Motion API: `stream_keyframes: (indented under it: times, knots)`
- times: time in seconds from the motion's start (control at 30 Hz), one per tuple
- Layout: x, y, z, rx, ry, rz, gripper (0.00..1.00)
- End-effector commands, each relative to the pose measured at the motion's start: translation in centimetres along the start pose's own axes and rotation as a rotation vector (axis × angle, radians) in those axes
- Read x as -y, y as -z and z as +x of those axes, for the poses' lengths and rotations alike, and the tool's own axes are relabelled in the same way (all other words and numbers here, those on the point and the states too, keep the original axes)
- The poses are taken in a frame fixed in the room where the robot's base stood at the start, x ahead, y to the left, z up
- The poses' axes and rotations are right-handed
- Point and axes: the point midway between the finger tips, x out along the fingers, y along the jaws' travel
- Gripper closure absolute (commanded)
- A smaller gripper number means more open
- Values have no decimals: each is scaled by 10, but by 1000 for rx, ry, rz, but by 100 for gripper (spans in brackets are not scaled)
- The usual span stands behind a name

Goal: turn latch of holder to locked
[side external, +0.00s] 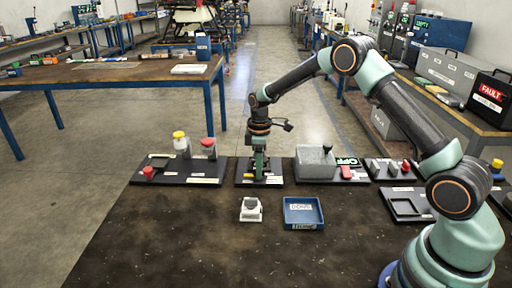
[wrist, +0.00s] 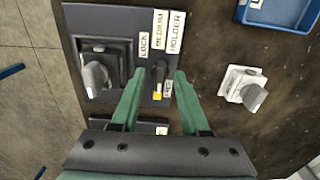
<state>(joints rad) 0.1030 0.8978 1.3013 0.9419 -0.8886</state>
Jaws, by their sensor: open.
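The holder (wrist: 118,18) is a dark plate with labels reading LOCK, MEDIUM, HOLDER and what looks like FREE. Its latch (wrist: 158,80) is a small dark lever with a yellow tip; in the wrist view the tip points down, beside the FREE label and away from LOCK. A grey square socket with a pale rounded piece (wrist: 95,77) is on the plate's left. My gripper (wrist: 160,73) is open, its green fingers on either side of the latch; I cannot tell whether they touch it. In the side view my gripper (side external: 260,176) is low over the holder (side external: 243,180) and hides most of it.
A white block with a grey top (side external: 250,210) and a blue tray (side external: 303,213) stand in front of the holder. A board with red and yellow knobs (side external: 180,168) is to the left, a grey box (side external: 315,164) to the right. The front of the table is clear.

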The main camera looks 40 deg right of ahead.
Motion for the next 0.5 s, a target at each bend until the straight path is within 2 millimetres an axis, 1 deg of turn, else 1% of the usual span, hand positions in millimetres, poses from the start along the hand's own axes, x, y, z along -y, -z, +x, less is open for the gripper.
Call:
stream_keyframes:
  times: [0.13, 0.17, 0.2, 0.23, 0.27, 0.5]
  knots:
    - [0, 0, 0, 0, 0, 0, 55]
    - [0, 0, 0, 0, 0, 0, 66]
    - [0, 0, 0, 0, 0, 0, 82]
    - [0, 0, 0, 0, 0, 0, 93]
    - [0, 0, 0, 0, 0, 0, 100]
    - [0, 0, 0, 1, 1, 4, 100]
